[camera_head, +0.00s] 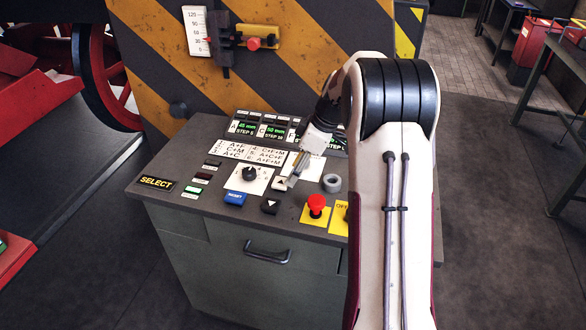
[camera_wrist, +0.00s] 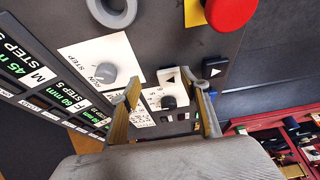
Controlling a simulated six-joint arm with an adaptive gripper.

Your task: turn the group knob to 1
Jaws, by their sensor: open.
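The group knob (camera_head: 249,174) looks to be the black knob on a white plate in the middle of the sloped console. I cannot read where its pointer stands. In the wrist view a small black knob (camera_wrist: 168,101), likely the same one, shows between my fingers, beyond the tips. My gripper (camera_head: 294,181) is over the console, to the right of the knob in the head view and apart from it. In the wrist view its two fingers (camera_wrist: 162,92) are spread with nothing between them. A white card (camera_head: 237,150) lists numbered groups behind the knob.
A grey RUN/STEP knob (camera_wrist: 105,73) sits near my fingers. Arrow buttons (camera_head: 270,206), a blue button (camera_head: 235,198), a red mushroom button (camera_head: 316,206) and a grey ring (camera_head: 331,183) surround the area. Lit displays (camera_head: 270,131) line the console's back.

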